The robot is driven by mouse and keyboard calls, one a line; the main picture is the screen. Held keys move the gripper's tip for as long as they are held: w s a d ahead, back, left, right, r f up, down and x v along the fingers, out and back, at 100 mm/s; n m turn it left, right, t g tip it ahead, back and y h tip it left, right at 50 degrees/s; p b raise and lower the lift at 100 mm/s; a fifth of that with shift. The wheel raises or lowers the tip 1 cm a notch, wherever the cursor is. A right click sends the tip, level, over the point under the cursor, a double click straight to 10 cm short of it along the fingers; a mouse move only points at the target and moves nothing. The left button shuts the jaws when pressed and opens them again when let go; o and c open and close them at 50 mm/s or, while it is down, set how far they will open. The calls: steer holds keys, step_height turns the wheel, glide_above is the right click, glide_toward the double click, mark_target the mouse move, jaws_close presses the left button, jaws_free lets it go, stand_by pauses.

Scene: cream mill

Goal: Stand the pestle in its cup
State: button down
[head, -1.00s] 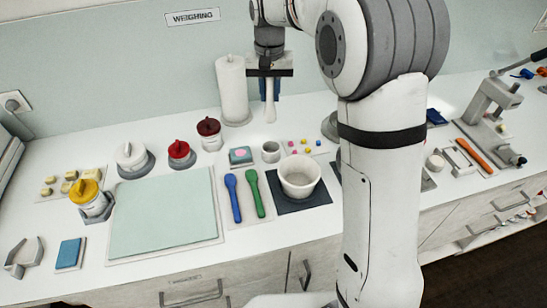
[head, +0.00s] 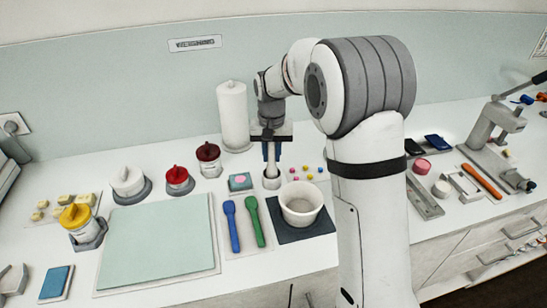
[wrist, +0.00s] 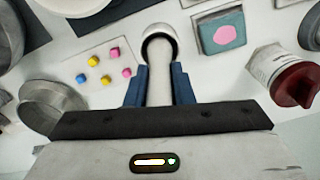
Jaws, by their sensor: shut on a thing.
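My gripper (head: 271,153) is shut on the pale pestle (head: 271,164), which hangs upright below it. The blue fingers of my gripper (wrist: 160,88) clasp the pestle (wrist: 160,76) from both sides in the wrist view. The pestle's lower end is at the mouth of the small grey cup (head: 271,183) and appears to be inside its rim. In the wrist view the cup's rim (wrist: 160,27) curves around the pestle's end. How deep the end sits, and whether it touches the bottom, I cannot tell.
A white bowl (head: 301,207) on a dark mat stands to the cup's right. A teal block with a pink top (head: 240,182) is to its left, and small coloured cubes (head: 307,173) are to its right. A white roll (head: 233,117) stands behind. Blue and green spoons (head: 232,225) lie in front.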

steer(key=shift+f, duration=0.9)
steer(key=shift+f, duration=0.1)
steer(key=c, duration=1.3)
jaws_free()
steer(key=shift+o, duration=0.2)
step_height(320, 180, up, 12)
steer(key=shift+r+b, duration=0.15)
steer(key=shift+b, duration=0.15)
steer(key=s+d+r+t, duration=0.1)
steer(key=s+d, duration=0.3)
steer(key=s, duration=0.2)
steer(key=s+d+r, duration=0.1)
steer(key=s+d, duration=0.2)
steer(key=s, duration=0.4)
steer(key=s+d+f+t, duration=0.1)
steer(key=s+d+f, duration=0.1)
steer(key=s, duration=0.6)
steer(key=s+d+f+t, duration=0.1)
steer(key=s+d+f, duration=0.2)
steer(key=s, duration=0.4)
steer(key=shift+s+d+f+n, duration=0.2)
steer(key=shift+s+n, duration=0.1)
steer(key=shift+s, duration=0.1)
steer(key=shift+r, duration=0.1)
